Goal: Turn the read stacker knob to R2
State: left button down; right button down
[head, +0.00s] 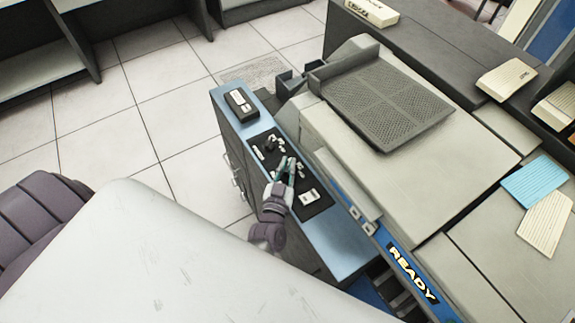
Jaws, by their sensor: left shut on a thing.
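A black control panel (312,212) is set into the blue top of a narrow cabinet. It carries a dark knob (270,144), with small white labels around it. My left gripper (287,165) reaches down onto the panel just below this knob, its fingers closed around a small control there. That control is almost wholly hidden by the fingers, so I cannot see its pointer or setting. The labels are too small to read, so R2 cannot be made out. My right gripper is not in view.
A dark boxy device (241,104) sits on the cabinet's far end. A white switch plate (309,197) is near my gripper. The beige machine with a grey perforated tray (388,100) stands close on the right. Punch cards (535,183) lie farther right. Tiled floor is open to the left.

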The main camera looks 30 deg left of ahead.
pick_arm(q)
jog(key=shift+a+m+t+h, duration=0.1)
jog(key=shift+m+t+h, duration=0.2)
jog(key=shift+m+h, duration=1.1)
jog(key=m+h+b, duration=0.1)
jog(key=m+h, duration=0.1)
jog(key=h, duration=0.2)
jog(key=shift+f, duration=0.15)
jog(key=m+h+b, duration=0.1)
jog(key=h, duration=0.1)
jog(key=m+g+h+b, duration=0.1)
jog(key=m+h+b, duration=0.1)
jog(key=h, duration=0.1)
jog(key=shift+g, duration=0.3)
jog(key=shift+m+g+h+b, duration=0.4)
jog(key=shift+m+h, duration=0.1)
jog(key=shift+h, duration=0.3)
jog(key=c, duration=1.2)
grip_release()
